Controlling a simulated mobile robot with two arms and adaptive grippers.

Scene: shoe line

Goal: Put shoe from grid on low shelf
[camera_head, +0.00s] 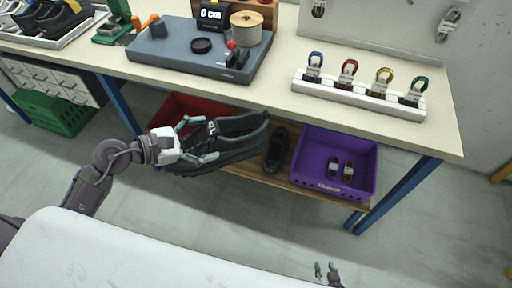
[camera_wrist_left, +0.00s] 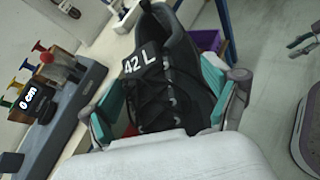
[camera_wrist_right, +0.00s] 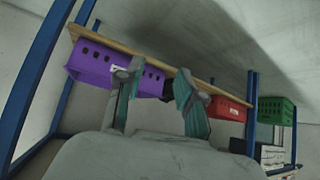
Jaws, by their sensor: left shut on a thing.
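A black shoe (camera_head: 236,139) is held by my left gripper (camera_head: 207,141) in front of the low shelf (camera_head: 272,180), its toe pointing left. In the left wrist view the shoe (camera_wrist_left: 155,85) sits between the two fingers, and its tongue label reads 42 L. Another dark shoe (camera_head: 276,149) is on the low shelf between the red crate and the purple crate. The grid tray (camera_head: 66,38) with dark shoes is on the table at the far left. My right gripper (camera_head: 325,269) is at the bottom of the head view. Its fingers (camera_wrist_right: 158,95) are apart and empty.
A purple crate (camera_head: 312,184) with small items and a red crate (camera_head: 163,112) are on the low shelf. The table edge (camera_head: 330,127) overhangs it. Blue legs (camera_head: 397,196) stand at the right. A green crate (camera_head: 62,115) is on the floor at left.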

